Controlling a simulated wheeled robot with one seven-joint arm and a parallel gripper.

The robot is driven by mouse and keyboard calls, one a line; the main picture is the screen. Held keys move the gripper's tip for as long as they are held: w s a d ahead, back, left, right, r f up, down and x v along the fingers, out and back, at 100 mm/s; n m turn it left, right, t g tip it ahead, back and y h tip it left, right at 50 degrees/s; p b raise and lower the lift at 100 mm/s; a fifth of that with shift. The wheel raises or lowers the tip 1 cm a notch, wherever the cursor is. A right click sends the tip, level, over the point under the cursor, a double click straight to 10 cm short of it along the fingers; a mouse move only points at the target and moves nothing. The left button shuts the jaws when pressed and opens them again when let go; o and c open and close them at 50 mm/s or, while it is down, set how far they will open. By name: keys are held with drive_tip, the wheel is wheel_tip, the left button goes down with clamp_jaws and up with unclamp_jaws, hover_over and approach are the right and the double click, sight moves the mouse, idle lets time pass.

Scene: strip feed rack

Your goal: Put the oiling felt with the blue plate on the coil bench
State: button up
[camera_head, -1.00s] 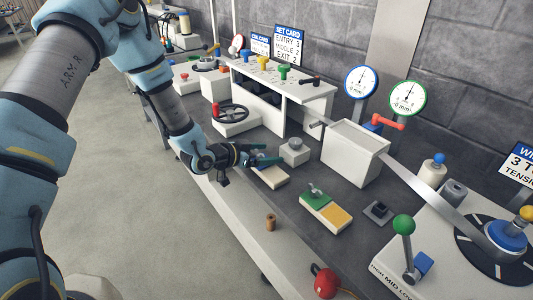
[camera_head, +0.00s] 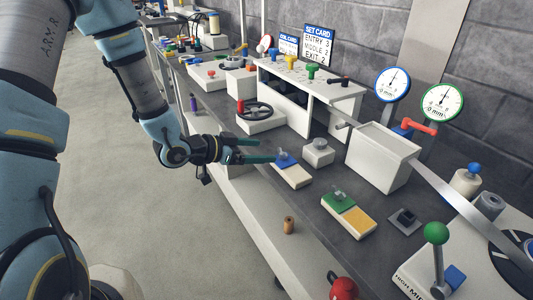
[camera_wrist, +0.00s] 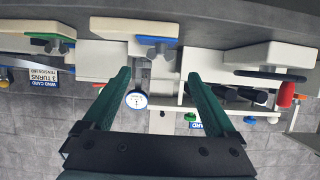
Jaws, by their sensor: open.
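The oiling felt with the blue plate (camera_head: 287,160) is a pale block with a blue top piece and small knob. It lies on the dark bench top near the front edge in the head view. In the wrist view its blue plate (camera_wrist: 157,40) shows above and between my fingers. My gripper (camera_head: 264,150) is open and empty, just left of the blue plate, its fingers pointing at it. The fingers also show apart in the wrist view (camera_wrist: 158,77). I cannot tell which surface is the coil bench.
A similar block with a green plate (camera_head: 339,202) and yellow pad lies to the right. A grey knobbed block (camera_head: 318,151) stands just behind the felt. A handwheel (camera_head: 254,112) is to the left. A brown spool (camera_head: 289,225) and a red object (camera_head: 342,287) are in front, lower down.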

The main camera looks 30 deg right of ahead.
drive_tip(key=w+a+r+n+t+y, duration=0.1)
drive_tip(key=w+a+n+t+y, duration=0.25)
drive_tip(key=w+a, duration=0.45)
drive_tip(key=w+a+r+n+t+y, duration=0.15)
drive_tip(key=w+a+n+y, duration=0.3)
drive_tip(key=a, duration=0.75)
drive_tip(key=s+a+r+n+y, duration=0.2)
drive_tip(key=a+r+n+y, duration=0.15)
drive_tip(key=a, duration=0.85)
drive_tip(key=s+a+r+n+g+y, duration=0.1)
drive_tip(key=s+a+r+n+g, duration=0.1)
drive_tip(key=s+a+n, duration=0.4)
drive_tip(key=shift+s+a+r+g+y, duration=0.35)
drive_tip(key=shift+s+a+r, duration=0.15)
drive_tip(key=shift+s, duration=0.65)
